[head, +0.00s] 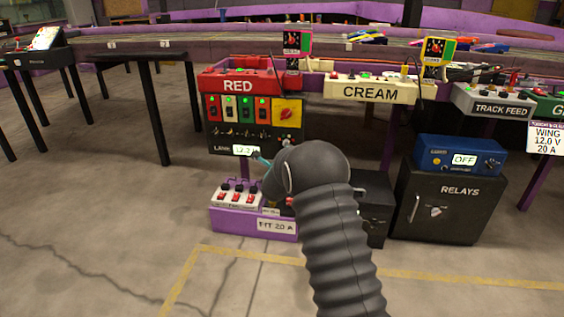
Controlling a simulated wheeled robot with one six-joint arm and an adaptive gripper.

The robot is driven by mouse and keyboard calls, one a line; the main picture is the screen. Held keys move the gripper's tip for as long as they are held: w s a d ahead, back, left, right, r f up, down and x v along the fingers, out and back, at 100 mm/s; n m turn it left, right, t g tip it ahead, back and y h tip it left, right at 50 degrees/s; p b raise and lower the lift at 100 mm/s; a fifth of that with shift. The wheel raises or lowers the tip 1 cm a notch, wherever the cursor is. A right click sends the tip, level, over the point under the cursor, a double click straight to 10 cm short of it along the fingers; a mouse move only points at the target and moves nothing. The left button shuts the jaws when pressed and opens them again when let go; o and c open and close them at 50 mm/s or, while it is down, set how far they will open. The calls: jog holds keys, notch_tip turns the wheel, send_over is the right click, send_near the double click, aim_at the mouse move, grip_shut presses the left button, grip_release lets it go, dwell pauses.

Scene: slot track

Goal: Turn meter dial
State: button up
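A black panel (224,136) under the RED sign carries colored switches, a small white readout (245,150) and a yellow square (288,112) with a red knob-like mark. A blue box (432,156) with an OFF display and small controls stands at the right. I cannot tell which of these bears the meter dial. My gripper (262,161) shows only as a small teal tip in front of the panel's lower edge, just below and right of the readout. My dark arm hides most of it and part of the panel's lower right. Its opening and any contact are unclear.
A purple-based switch box (255,226) sits low under the panel. A black RELAYS cabinet (450,208) supports the blue box. The RED (240,84) and CREAM (370,91) consoles line the track table. Open concrete floor lies in front and left.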

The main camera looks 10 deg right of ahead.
jog(key=v, duration=0.6)
